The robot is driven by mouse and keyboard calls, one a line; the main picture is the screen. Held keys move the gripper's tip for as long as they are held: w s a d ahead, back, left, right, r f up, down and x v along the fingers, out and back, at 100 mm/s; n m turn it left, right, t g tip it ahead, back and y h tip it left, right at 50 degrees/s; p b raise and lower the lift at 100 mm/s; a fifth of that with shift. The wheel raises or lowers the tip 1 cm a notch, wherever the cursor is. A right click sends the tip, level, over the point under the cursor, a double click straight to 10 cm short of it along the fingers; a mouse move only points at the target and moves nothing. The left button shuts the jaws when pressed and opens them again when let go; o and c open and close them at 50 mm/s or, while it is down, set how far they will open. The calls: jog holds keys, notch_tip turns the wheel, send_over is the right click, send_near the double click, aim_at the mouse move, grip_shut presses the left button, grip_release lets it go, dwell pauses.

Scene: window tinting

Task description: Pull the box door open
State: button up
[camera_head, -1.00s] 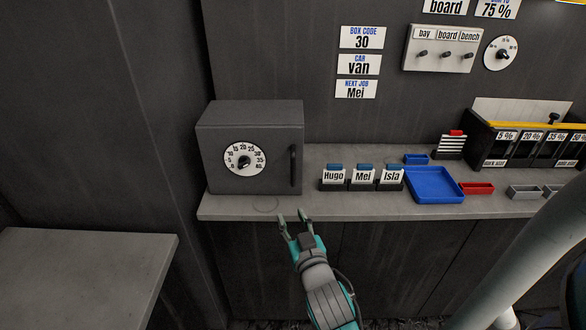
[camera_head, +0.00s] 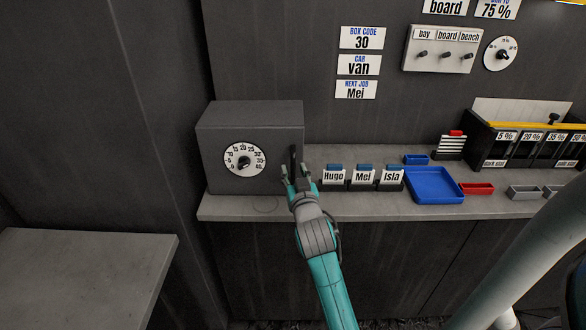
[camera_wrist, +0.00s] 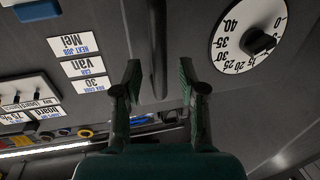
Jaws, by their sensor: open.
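The grey box (camera_head: 225,118) stands on the bench with its door shut. A round white dial (camera_head: 233,152) with numbers 0 to 40 is on its front, and it also shows in the wrist view (camera_wrist: 232,30). A dark upright handle (camera_head: 293,153) is at the right of the door. My gripper (camera_head: 296,172) is open at the handle, its fingers covering the lower part. In the wrist view the handle (camera_wrist: 158,40) runs between the two open fingers (camera_wrist: 159,78), with a gap visible on each side.
Name holders marked Hugo, Mei and Isla (camera_head: 363,178) stand close to the right of my gripper. A blue tray (camera_head: 434,186) and a red tray (camera_head: 477,188) lie farther right. A wall card reads box code 30 (camera_head: 362,38). A grey table (camera_head: 85,262) is at the left front.

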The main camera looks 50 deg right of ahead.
jog(key=shift+x, duration=1)
grip_shut()
jog(key=shift+a, duration=0.1)
